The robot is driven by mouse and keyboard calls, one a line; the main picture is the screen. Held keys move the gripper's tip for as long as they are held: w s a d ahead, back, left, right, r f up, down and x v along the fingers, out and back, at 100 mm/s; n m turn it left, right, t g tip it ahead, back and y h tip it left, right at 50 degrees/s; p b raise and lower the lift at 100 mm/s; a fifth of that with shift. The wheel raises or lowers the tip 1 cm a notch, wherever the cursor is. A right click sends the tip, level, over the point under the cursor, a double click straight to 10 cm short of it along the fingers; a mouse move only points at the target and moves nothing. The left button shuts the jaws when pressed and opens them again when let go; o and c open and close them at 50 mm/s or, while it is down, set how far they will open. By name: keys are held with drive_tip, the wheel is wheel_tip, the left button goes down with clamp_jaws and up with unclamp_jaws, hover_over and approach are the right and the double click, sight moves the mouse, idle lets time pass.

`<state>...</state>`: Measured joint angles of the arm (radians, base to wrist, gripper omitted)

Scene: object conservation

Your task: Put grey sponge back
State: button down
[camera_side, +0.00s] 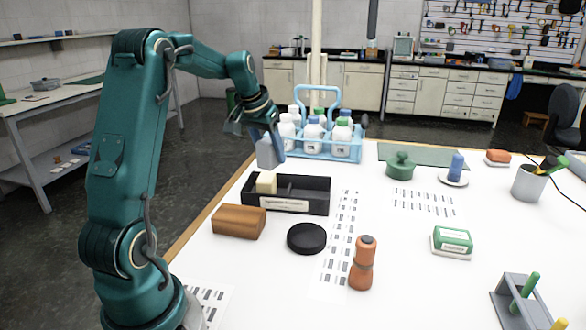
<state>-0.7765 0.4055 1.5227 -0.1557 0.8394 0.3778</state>
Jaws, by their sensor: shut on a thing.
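The grey sponge (270,153) is a pale grey block held upright, a little tilted, in the air. My gripper (262,134) is shut on its upper part. Both are above the back left of a black labelled tray (318,208) on the white table. The tray has compartments. A cream sponge (266,183) stands in its left compartment, just below the grey sponge. The compartments to the right look empty, though the front wall hides part of their floor. The label's writing is too small to read surely.
A blue carrier (332,91) with several bottles stands close behind the tray. A brown block (239,222) and a black disc (307,238) lie in front. A green lidded pot (400,166) is to the right. An orange bottle (363,262) stands nearer the front.

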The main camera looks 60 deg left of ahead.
drive_tip(key=shift+m, duration=0.6)
drive_tip(key=a, duration=0.2)
drive_tip(key=a+f, duration=0.1)
drive_tip(key=a, duration=0.1)
drive_tip(key=shift+w+a, duration=0.15)
drive_tip(key=shift+w, duration=0.05)
drive_tip(key=shift+w+f, duration=0.1)
drive_tip(key=shift+f, duration=0.15)
drive_tip(key=w+d+f, duration=0.2)
drive_tip(key=w, duration=0.1)
drive_tip(key=w+d+f, duration=0.2)
drive_tip(key=w, duration=0.1)
drive_tip(key=w+d+f, duration=0.2)
drive_tip(key=w, duration=0.1)
drive_tip(key=shift+w+f, duration=0.1)
drive_tip(key=shift+f, duration=2.25)
drive_tip(key=shift+f, duration=0.15)
drive_tip(key=shift+c, duration=1.4)
unclamp_jaws()
